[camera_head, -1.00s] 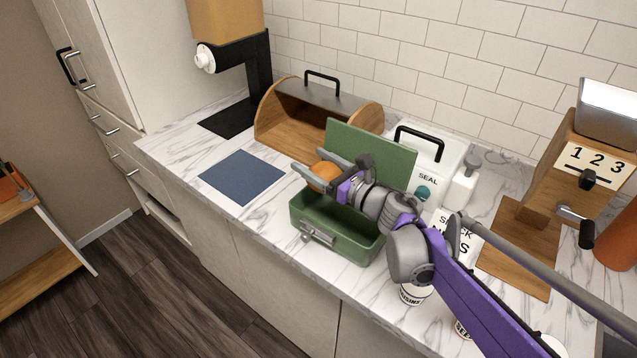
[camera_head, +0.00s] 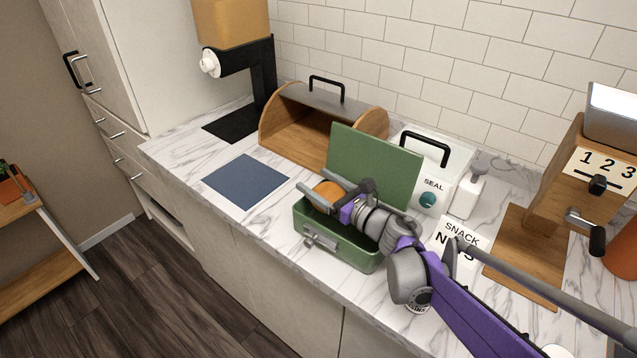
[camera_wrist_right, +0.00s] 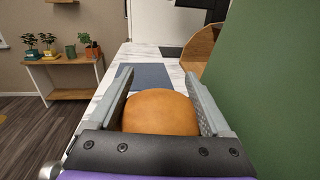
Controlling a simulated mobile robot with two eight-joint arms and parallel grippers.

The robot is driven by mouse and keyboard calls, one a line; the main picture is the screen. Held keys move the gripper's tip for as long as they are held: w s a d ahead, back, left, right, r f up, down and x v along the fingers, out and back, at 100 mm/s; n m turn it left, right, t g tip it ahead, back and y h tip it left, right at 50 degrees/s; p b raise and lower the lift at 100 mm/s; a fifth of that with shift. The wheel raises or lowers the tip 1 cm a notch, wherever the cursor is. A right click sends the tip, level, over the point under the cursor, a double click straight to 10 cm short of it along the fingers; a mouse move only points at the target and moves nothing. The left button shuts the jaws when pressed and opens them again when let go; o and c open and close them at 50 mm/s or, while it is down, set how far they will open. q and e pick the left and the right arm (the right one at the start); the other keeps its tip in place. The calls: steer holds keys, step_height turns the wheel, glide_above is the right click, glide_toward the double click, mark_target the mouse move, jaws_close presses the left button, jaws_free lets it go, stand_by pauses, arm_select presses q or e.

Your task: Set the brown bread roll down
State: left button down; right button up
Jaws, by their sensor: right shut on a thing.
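The brown bread roll (camera_head: 328,192) is between the fingers of my right gripper (camera_head: 322,194), which is shut on it. The right wrist view also shows the roll (camera_wrist_right: 161,112) held between both fingers. In the head view the roll is over the open green box (camera_head: 338,243), at about its rim; its lower part is hidden, so I cannot tell whether it touches the box. The raised green lid (camera_head: 376,165) stands behind the gripper. My left gripper is not in view.
A blue mat (camera_head: 245,181) lies on the marble counter left of the box. An open wooden bread bin (camera_head: 290,125) stands behind. A white SEAL device (camera_head: 432,165) and a SNACK NUTS packet (camera_head: 455,236) are to the right.

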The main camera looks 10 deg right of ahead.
steer(key=o, duration=1.2)
steer(key=shift+s+a+f, duration=0.1)
steer(key=shift+s+f, duration=0.05)
steer(key=shift+f, duration=0.15)
steer(key=shift+r, duration=0.1)
steer(key=shift+r+p, duration=0.3)
steer(key=shift+s+d+r, duration=0.15)
steer(key=shift+d+r, duration=0.05)
steer(key=shift+d, duration=0.05)
steer(key=v, duration=1.1)
steer(key=shift+s+d, duration=0.15)
steer(key=shift+s, duration=0.05)
